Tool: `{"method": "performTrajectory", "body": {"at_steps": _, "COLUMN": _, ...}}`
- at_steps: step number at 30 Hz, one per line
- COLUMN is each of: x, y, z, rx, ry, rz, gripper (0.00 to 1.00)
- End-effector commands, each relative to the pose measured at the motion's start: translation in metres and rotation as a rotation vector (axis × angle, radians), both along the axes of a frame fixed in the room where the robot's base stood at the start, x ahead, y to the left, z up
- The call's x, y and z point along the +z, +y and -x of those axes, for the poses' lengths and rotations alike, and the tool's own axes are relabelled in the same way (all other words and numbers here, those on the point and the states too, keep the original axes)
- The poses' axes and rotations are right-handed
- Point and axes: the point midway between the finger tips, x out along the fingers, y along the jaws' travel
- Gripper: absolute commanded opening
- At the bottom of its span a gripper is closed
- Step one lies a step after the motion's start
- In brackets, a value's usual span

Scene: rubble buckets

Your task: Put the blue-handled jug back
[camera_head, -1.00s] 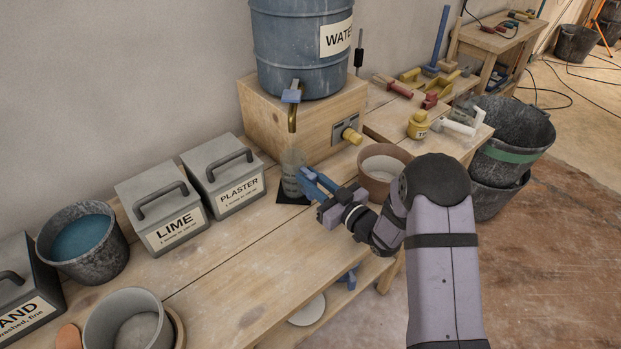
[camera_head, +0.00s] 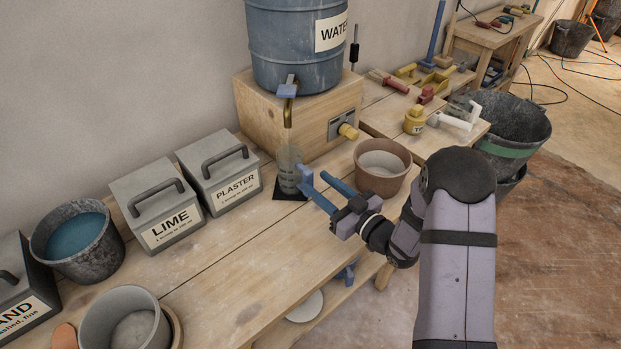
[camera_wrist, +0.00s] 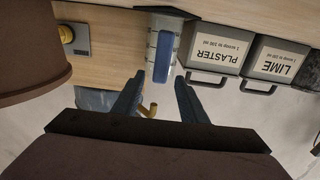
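The jug (camera_head: 287,169) is clear with markings and stands upright on a dark mat (camera_head: 287,194) under the brass tap. Its blue handle (camera_head: 305,178) faces my gripper, and the handle also shows in the wrist view (camera_wrist: 163,57). My gripper (camera_head: 325,189) has its two blue fingers spread wide, with nothing between them. It is in front of the jug, to its right in the head view. In the wrist view the jug and handle lie beyond the fingertips (camera_wrist: 160,88), apart from them.
A blue water barrel (camera_head: 300,50) with a tap sits on a wooden block (camera_head: 270,115) behind the jug. A brown pot (camera_head: 382,184) stands close to the right of my gripper. Plaster (camera_head: 225,195) and lime (camera_head: 160,235) boxes stand left.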

Motion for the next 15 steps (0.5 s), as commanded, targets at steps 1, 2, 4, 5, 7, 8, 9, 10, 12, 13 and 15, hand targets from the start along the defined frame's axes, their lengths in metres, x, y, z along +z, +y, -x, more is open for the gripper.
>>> {"method": "performTrajectory", "body": {"at_steps": 1, "x": -0.001, "y": -0.008, "z": 0.007, "rx": -0.004, "ry": 0.003, "rz": -0.001, "gripper": 0.39}}
{"method": "performTrajectory", "body": {"at_steps": 2, "x": -0.001, "y": -0.013, "z": 0.01, "rx": -0.005, "ry": 0.001, "rz": -0.001, "gripper": 0.39}}
{"method": "performTrajectory", "body": {"at_steps": 4, "x": -0.001, "y": -0.021, "z": 0.019, "rx": -0.005, "ry": 0.001, "rz": 0.0, "gripper": 0.39}}
{"method": "performTrajectory", "body": {"at_steps": 5, "x": -0.001, "y": -0.024, "z": 0.022, "rx": -0.004, "ry": 0.001, "rz": 0.0, "gripper": 0.39}}
{"method": "performTrajectory", "body": {"at_steps": 7, "x": 0.0, "y": -0.031, "z": 0.029, "rx": -0.004, "ry": 0.0, "rz": -0.001, "gripper": 0.39}}
{"method": "performTrajectory", "body": {"at_steps": 8, "x": -0.001, "y": -0.034, "z": 0.032, "rx": -0.003, "ry": 0.001, "rz": -0.001, "gripper": 0.39}}
{"method": "performTrajectory", "body": {"at_steps": 9, "x": 0.0, "y": -0.037, "z": 0.035, "rx": -0.003, "ry": 0.001, "rz": -0.001, "gripper": 0.39}}
{"method": "performTrajectory", "body": {"at_steps": 10, "x": 0.0, "y": -0.039, "z": 0.037, "rx": -0.003, "ry": 0.0, "rz": 0.0, "gripper": 0.39}}
{"method": "performTrajectory", "body": {"at_steps": 12, "x": 0.0, "y": -0.043, "z": 0.042, "rx": -0.002, "ry": 0.001, "rz": -0.001, "gripper": 0.39}}
{"method": "performTrajectory", "body": {"at_steps": 13, "x": 0.0, "y": -0.044, "z": 0.043, "rx": -0.002, "ry": 0.001, "rz": -0.001, "gripper": 0.39}}
{"method": "performTrajectory", "body": {"at_steps": 15, "x": 0.0, "y": -0.045, "z": 0.045, "rx": 0.0, "ry": -0.001, "rz": -0.001, "gripper": 0.39}}
